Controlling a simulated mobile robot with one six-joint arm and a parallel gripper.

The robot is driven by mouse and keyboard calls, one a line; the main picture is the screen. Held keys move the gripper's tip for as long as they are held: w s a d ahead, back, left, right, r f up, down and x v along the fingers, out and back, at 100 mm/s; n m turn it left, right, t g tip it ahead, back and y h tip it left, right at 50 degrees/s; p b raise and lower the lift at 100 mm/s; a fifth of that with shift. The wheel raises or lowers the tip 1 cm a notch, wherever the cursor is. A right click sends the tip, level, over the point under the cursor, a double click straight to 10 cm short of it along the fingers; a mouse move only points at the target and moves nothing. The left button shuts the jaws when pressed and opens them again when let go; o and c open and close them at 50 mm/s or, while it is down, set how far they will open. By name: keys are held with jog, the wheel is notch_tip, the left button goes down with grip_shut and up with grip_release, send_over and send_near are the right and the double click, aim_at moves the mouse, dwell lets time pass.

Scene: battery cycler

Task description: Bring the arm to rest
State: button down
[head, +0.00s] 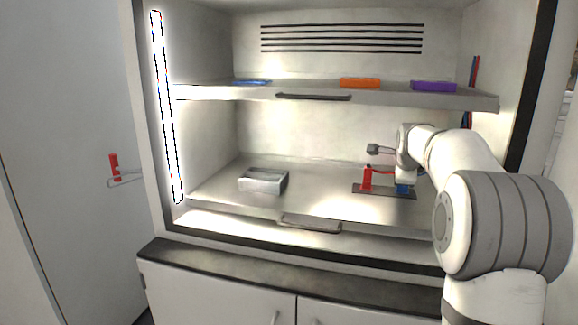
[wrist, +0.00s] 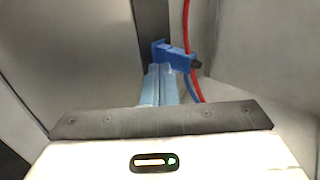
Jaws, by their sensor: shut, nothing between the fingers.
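My gripper (wrist: 158,68) shows in the wrist view as two pale blue fingers, shut together and empty. A blue clip (wrist: 180,59) lies just past the fingertips; I cannot tell if they touch. In the head view my arm reaches in from the right, with its end low over the right of the lower shelf. The blue clip (head: 403,189) there is below the arm's end, on a dark plate (head: 385,192) beside a red clip (head: 367,178). The fingertips are not clear in the head view.
A red cable (wrist: 187,25) and a blue cable (wrist: 197,88) run by the blue clip. A grey open box (head: 263,186) sits left on the lower shelf. The upper shelf (head: 380,98) with several flat coloured items hangs above. Cabinet walls enclose both sides.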

jog(key=s+a+f+n+g, duration=0.2)
jog(key=s+a+f+n, duration=0.2)
jog(key=s, duration=1)
jog(key=s+a+f+n+g+y+p, duration=0.1)
jog(key=s+a+f+n, duration=0.4)
jog(key=s+n, duration=0.5)
jog(key=s+a+f+n+g+y, duration=0.1)
jog(key=s+a+f+n+g, duration=0.2)
jog(key=s, duration=1.6)
jog(key=a+f+n, duration=0.2)
jog(key=a+n, duration=0.1)
jog(key=n, duration=0.1)
jog(key=shift+a+f+p, duration=0.2)
jog(key=shift+a+p, duration=0.1)
jog(key=shift+p, duration=0.05)
jog(key=shift+s, duration=0.1)
